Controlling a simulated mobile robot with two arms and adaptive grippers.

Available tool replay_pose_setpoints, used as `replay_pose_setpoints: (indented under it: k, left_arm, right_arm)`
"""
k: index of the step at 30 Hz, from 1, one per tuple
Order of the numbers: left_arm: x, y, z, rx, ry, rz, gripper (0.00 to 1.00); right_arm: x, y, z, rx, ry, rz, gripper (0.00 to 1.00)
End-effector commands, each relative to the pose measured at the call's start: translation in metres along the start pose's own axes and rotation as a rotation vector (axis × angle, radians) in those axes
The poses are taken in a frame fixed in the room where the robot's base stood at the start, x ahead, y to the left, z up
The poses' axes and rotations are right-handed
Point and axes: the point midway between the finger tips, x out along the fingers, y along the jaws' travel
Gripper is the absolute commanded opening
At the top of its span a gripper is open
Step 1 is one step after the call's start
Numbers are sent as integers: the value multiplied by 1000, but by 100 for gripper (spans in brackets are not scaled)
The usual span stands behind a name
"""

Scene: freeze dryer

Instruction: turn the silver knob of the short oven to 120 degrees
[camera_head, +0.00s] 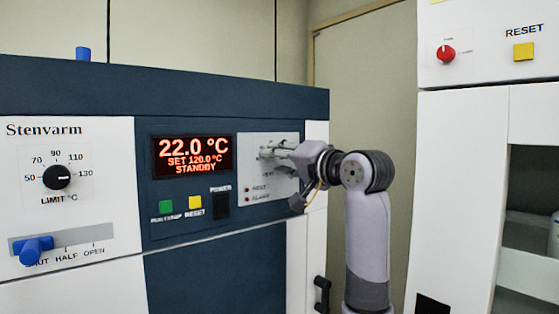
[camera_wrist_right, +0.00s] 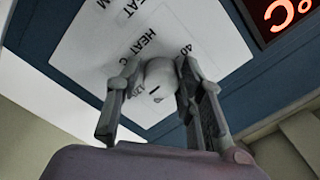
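The silver knob (camera_wrist_right: 160,80) is pale and round with a dark pointer line, on a white dial plate (camera_wrist_right: 95,55) of the blue-and-white short oven (camera_head: 170,72). My right gripper (camera_head: 275,150) is at this knob and mostly hides it in the head view. In the right wrist view its two fingers (camera_wrist_right: 158,92) stand on either side of the knob; whether both press on it I cannot tell. The oven's red display (camera_head: 192,156) reads 22.0 °C, SET 120.0 °C, STANDBY. My left gripper is not in view.
Left of the display are a black limit knob (camera_head: 57,176) and a blue lever (camera_head: 36,249) by SHUT, HALF, OPEN marks. Below the display are green (camera_head: 166,207) and yellow (camera_head: 194,206) buttons and a black power switch (camera_head: 221,205). A white cabinet (camera_head: 460,180) stands at right.

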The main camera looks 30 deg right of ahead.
Motion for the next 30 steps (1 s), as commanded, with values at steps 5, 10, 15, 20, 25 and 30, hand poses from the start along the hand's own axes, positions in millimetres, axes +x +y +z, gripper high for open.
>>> replay_pose_setpoints:
  k: [5,10,15,20,25,30]
  left_arm:
    - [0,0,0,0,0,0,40]
    - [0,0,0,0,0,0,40]
    - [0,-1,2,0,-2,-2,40]
    - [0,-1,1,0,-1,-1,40]
    - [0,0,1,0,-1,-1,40]
    - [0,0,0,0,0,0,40]
  right_arm:
    - [0,-1,-1,-1,2,-3,49]
    - [-1,-1,-1,-1,4,-4,50]
    - [-3,-2,-2,-2,5,-4,50]
    - [-22,-2,-3,-3,7,-6,50]
    - [-59,-2,-2,-4,8,-5,50]
    - [-93,-1,-2,-4,7,-4,50]
